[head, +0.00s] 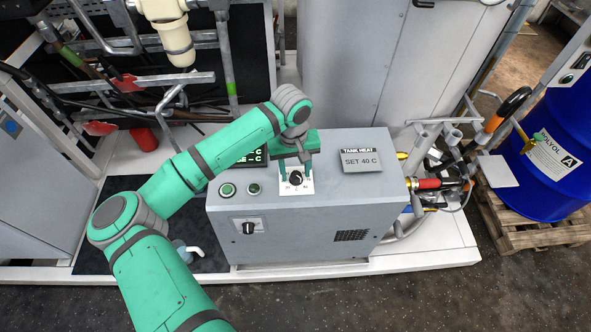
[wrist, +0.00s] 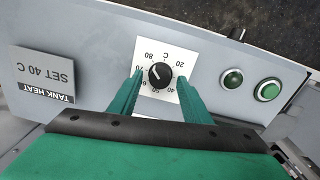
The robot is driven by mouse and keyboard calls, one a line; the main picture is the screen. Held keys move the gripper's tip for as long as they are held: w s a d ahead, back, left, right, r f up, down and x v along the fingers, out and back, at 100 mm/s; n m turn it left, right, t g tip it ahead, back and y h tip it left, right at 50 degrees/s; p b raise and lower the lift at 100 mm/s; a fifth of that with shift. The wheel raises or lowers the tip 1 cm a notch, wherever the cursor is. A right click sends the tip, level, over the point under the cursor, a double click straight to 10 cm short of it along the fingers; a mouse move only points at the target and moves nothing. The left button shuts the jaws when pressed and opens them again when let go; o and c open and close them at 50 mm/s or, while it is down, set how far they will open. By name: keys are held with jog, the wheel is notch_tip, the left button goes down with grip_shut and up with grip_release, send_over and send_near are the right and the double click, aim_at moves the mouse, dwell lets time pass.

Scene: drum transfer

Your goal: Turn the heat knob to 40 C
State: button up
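The heat knob (head: 296,178) is a round black knob on a white dial plate on top of the grey control box. In the wrist view the knob (wrist: 161,77) has a white mark that seems to point to the upper left, around 70 to 80; the exact reading is unclear. The 40 is on the lower right side of the dial there. My gripper (head: 296,175) is above the plate, its green fingers on either side of the knob. In the wrist view the gripper (wrist: 160,79) is open, with a gap between each finger and the knob.
A sign (head: 361,160) reading TANK HEAT, SET 40 C stands right of the dial. A display (head: 252,155) behind is partly hidden by my arm. A blue drum (head: 553,150) stands on a pallet at the right.

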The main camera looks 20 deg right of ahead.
jog(key=c, duration=0.9)
